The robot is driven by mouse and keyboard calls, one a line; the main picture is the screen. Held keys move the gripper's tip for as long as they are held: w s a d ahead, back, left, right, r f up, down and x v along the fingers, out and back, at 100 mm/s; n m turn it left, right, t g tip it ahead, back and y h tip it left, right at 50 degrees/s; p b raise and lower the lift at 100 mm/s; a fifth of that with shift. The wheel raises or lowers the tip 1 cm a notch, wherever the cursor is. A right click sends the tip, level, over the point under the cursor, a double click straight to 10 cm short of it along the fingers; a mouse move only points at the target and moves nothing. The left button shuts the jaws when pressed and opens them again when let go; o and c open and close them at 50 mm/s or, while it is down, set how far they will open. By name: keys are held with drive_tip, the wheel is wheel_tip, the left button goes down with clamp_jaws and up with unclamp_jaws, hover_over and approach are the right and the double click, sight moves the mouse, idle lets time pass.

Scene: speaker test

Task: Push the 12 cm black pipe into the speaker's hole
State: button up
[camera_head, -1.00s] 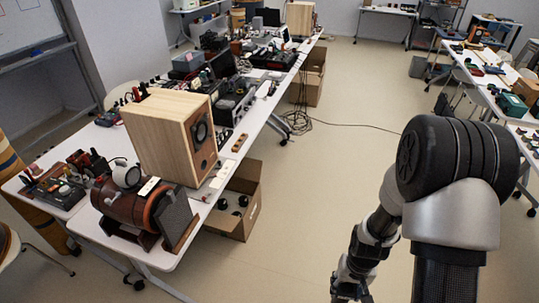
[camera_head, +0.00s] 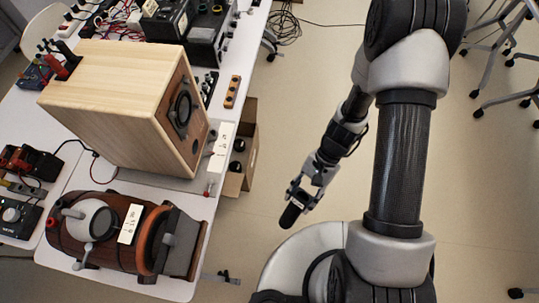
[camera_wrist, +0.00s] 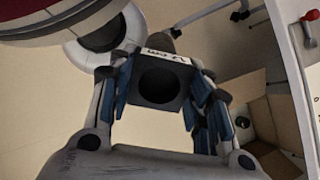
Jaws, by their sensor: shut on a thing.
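The speaker (camera_head: 120,100) is a light wooden box on the white table at left in the head view. Its brown front panel (camera_head: 178,115) with a black round driver faces right, toward my arm. My gripper (camera_head: 295,205) hangs over the floor, right of the table and apart from the speaker. It is shut on the black pipe (camera_head: 290,216). In the wrist view the black pipe (camera_wrist: 160,85) sits between my fingers, with a square flange, a round opening and a white label.
An open cardboard box (camera_head: 236,182) stands on the floor at the table's right side. Black equipment (camera_head: 190,35) is behind the speaker.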

drive_tip(key=w+a+m+t+y+b, duration=0.1)
drive_tip(key=w+a+m+t+y, duration=0.1)
drive_tip(key=a, duration=0.4)
drive_tip(key=w+a+r+m+t+y+b, duration=0.1)
drive_tip(key=w+a+m+t+y+b, duration=0.1)
drive_tip(key=w+a+m+y, duration=0.3)
drive_tip(key=w+a+r+m+t+y+b, duration=0.1)
drive_tip(key=w+a+m+t+y, duration=0.1)
drive_tip(key=w+a+m+y, duration=0.2)
drive_tip(key=shift+w+a+r+m+t+y+b, duration=0.15)
drive_tip(key=shift+w+a+m+t+y+b, duration=0.2)
drive_tip(key=shift+a+y, duration=1.7)
drive_tip(key=shift+h, duration=0.35)
drive_tip(key=shift+w+a+b, duration=0.15)
drive_tip(key=shift+a+b, duration=0.55)
drive_tip(key=shift+a, duration=2.7)
idle(0.7)
